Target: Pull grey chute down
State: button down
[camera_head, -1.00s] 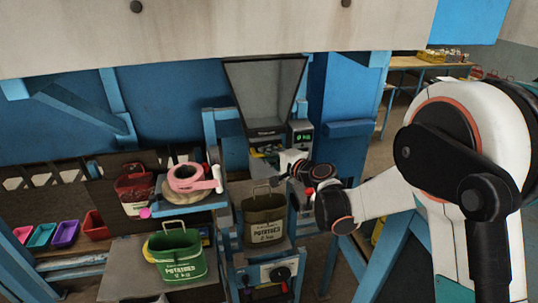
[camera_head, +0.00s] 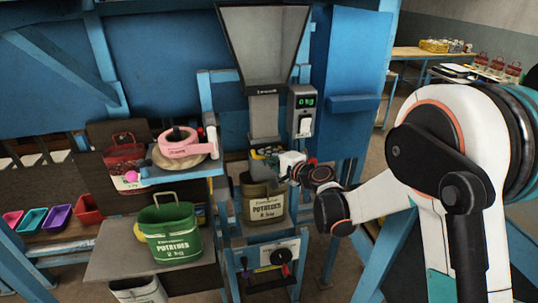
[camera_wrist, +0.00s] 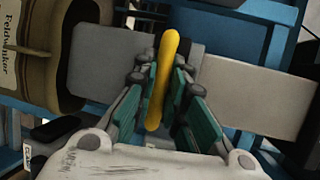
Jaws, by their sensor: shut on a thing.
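The grey chute (camera_head: 264,118) hangs below the hopper, its lower part behind my gripper. In the wrist view the chute (camera_wrist: 250,88) runs across the picture, with a yellow handle (camera_wrist: 162,75) on it. My gripper (camera_wrist: 163,95) is shut on the yellow handle, one teal-padded finger on each side. It also shows in the head view (camera_head: 284,168), small and partly hidden by its own wrist. A brown potato sack (camera_head: 264,203) stands upright beneath the chute. In the wrist view, the chute's end reaches the sack's open mouth (camera_wrist: 72,40); how deep it sits I cannot tell.
The grey hopper (camera_head: 262,45) is above, with a scale display (camera_head: 306,101) beside it. A green potato sack (camera_head: 172,232) stands left on a grey shelf. A pink tape roll (camera_head: 182,146) sits on a blue ledge. A blue cabinet (camera_head: 345,90) stands right.

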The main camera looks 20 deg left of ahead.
jog(key=shift+s+f+b, duration=0.1)
jog(key=shift+f+b, duration=0.25)
jog(key=shift+f, duration=0.5)
jog(key=c, duration=1.6)
grip_release()
jog(key=shift+f, duration=0.1)
jog(key=shift+d, duration=0.15)
jog(key=v, duration=1.1)
jog(key=shift+s+d, duration=0.2)
jog(key=shift+d, duration=0.1)
